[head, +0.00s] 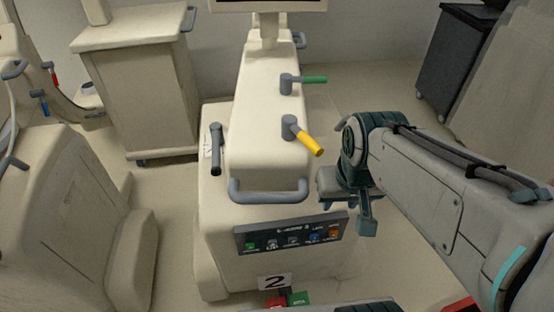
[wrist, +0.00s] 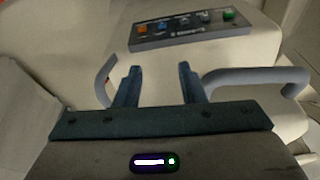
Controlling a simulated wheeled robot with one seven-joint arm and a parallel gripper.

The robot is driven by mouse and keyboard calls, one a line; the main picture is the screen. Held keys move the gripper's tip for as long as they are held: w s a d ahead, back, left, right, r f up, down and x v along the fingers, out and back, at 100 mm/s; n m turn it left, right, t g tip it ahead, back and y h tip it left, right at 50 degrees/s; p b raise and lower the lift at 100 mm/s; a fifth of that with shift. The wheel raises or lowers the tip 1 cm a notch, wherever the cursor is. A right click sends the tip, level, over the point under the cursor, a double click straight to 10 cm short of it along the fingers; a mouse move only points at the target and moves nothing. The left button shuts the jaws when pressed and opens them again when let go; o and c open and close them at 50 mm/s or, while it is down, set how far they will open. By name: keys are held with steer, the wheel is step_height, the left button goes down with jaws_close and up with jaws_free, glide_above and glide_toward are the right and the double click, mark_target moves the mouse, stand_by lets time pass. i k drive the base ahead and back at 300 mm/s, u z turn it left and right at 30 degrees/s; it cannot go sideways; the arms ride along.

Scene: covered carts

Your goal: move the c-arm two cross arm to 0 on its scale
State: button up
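The cream C-arm cart (head: 262,150) stands in the middle of the head view, with a "2" label (head: 275,282) low on its front. On top are a lever with a green grip (head: 314,79) and one with a yellow grip (head: 309,142). A dark grey lever (head: 216,150) stands on the left side beside a small white plate (head: 208,147), whose marks are too small to read. I cannot tell which lever is the cross arm's. My gripper (head: 347,208) is right of the cart's front, apart from the levers. In the wrist view my gripper (wrist: 158,84) is open and empty.
A grey push handle (head: 268,196) spans the cart's front above a button panel (head: 291,235); the panel also shows in the wrist view (wrist: 190,30). Other covered carts stand left; a dark cabinet (head: 452,65) stands back right.

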mark_target(257, 158)
steer(key=z, duration=0.05)
steer(key=k, duration=0.95)
steer(key=u, duration=1.2)
steer(key=i, duration=0.5)
steer(key=u, duration=0.05)
